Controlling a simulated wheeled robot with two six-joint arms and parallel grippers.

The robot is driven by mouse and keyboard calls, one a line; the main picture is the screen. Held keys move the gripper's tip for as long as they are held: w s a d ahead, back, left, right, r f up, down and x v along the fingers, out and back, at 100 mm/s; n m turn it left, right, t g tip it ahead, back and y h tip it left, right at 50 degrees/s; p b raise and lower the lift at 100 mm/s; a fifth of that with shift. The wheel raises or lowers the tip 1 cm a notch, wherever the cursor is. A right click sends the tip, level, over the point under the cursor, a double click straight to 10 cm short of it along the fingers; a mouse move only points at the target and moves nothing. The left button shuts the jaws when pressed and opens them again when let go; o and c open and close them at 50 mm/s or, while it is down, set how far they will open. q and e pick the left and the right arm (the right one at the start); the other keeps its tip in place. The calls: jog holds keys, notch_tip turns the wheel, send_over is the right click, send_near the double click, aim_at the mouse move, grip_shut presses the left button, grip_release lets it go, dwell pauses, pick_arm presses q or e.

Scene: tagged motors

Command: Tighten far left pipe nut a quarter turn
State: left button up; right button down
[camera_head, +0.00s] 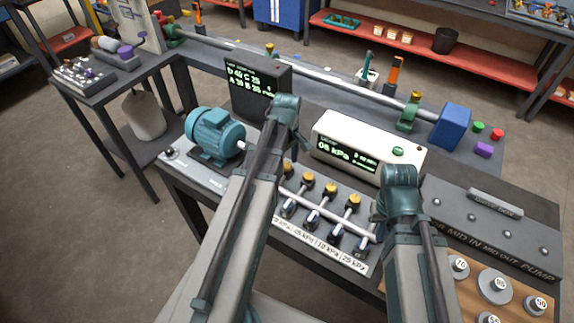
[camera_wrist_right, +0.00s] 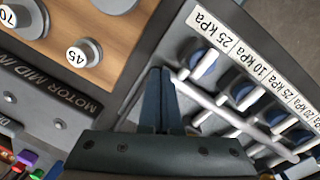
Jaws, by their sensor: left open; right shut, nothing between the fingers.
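A long grey pipe (camera_head: 335,85) runs along the back of the bench between a green support (camera_head: 173,34) at the far left and another (camera_head: 408,115) at the right. A brass nut (camera_head: 270,50) shows on its left part, and another (camera_head: 415,97) near the right support. My left gripper (camera_head: 301,139) is open and mostly hidden behind its arm, in front of the pipe and well apart from both nuts. My right gripper (camera_wrist_right: 161,72) is shut and empty in the right wrist view, beside the end of the valve manifold (camera_wrist_right: 215,107); its arm mostly hides it in the head view.
A teal motor (camera_head: 215,134), a dark display (camera_head: 257,88) and a white pressure meter (camera_head: 360,145) stand on the bench. Manifold knobs (camera_head: 309,180), the pump panel (camera_head: 500,235) and round weights (camera_head: 494,286) crowd the front. A blue block (camera_head: 451,125) is at the pipe's right end.

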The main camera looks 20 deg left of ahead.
pick_arm(q)
jog(key=shift+c, duration=0.3)
grip_shut()
jog(key=shift+m, duration=0.3)
jog(key=m, duration=0.3)
jog(key=shift+m, duration=0.3)
jog(key=m, duration=0.4)
jog(key=shift+m, duration=0.3)
jog(key=m, duration=0.4)
jog(key=shift+m, duration=2.5)
